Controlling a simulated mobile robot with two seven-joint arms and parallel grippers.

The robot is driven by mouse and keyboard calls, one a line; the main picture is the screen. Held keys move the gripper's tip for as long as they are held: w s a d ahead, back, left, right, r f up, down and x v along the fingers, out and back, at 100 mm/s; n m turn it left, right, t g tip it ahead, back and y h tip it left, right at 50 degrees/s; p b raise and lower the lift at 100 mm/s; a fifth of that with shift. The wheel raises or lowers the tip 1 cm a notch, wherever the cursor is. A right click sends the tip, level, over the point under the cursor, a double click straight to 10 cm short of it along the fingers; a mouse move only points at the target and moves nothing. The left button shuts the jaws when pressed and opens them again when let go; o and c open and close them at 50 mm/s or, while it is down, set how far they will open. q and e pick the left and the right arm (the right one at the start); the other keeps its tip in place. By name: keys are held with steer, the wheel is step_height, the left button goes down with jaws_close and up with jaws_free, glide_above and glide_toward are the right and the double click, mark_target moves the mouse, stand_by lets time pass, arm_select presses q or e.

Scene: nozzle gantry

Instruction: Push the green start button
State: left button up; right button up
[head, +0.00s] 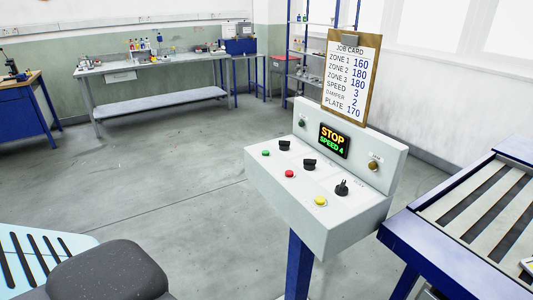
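The control console (322,219) stands on a blue post right of the middle in the head view. A small green button (266,153) is at the left end of its sloped top. A red button (290,174) and a yellow button (320,201) sit further along the same face. Three black knobs (309,164) form a row behind them. The display (334,140) reads "STOP" and "SPEED 4". A small dark green round part (302,122) is on the upright back panel, left of the display. Neither of my grippers is in view, and nothing covers the green button.
A job card (352,78) on a clipboard stands above the console. A blue-framed slatted table (450,240) is close on the console's right. A workbench (160,68) and blue shelving (303,50) stand at the back. The floor (150,170) left of the console is clear.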

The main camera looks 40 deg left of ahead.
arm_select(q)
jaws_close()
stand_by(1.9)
